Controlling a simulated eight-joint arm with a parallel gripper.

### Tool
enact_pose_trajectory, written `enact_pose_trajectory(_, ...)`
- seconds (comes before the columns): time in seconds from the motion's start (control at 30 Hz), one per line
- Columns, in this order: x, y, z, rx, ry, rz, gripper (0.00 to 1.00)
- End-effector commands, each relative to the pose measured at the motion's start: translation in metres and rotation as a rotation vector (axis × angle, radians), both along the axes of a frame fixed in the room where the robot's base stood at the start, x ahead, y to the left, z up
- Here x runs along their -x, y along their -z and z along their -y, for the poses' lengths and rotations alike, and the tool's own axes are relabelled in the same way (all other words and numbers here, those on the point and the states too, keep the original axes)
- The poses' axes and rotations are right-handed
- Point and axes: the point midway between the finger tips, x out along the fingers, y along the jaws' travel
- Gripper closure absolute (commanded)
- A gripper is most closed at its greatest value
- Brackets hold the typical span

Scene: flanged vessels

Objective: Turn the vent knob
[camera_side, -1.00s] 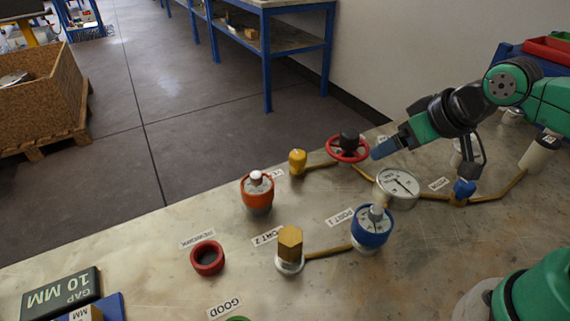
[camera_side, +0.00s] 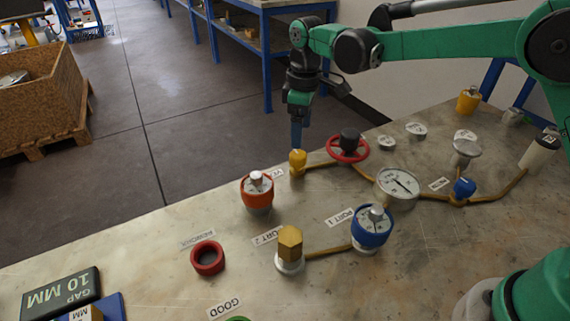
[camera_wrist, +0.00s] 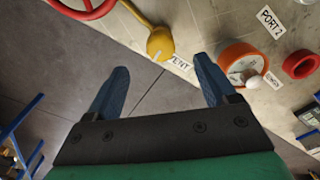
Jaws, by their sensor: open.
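The vent knob (camera_side: 298,162) is a small yellow knob at the end of a brass pipe near the bench's far edge. In the wrist view the yellow knob (camera_wrist: 160,43) lies beyond my fingertips, a little above the gap between them, beside a label reading VENT (camera_wrist: 181,63). My gripper (camera_side: 297,145) points down just above the knob in the side view. In the wrist view its two blue fingers (camera_wrist: 160,82) are spread apart with nothing between them. Whether a finger touches the knob cannot be told from the side view.
A red handwheel (camera_side: 348,150) stands right of the knob on the same pipe. A red ring (camera_side: 207,258) lies left.

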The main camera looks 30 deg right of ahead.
Motion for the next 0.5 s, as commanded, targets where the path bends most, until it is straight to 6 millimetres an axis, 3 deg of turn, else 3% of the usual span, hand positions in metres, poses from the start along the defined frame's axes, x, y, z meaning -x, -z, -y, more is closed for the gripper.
enact_pose_trajectory(0.5, -0.004, 0.058, -0.003, 0.003, -0.025, -0.018, 0.22)
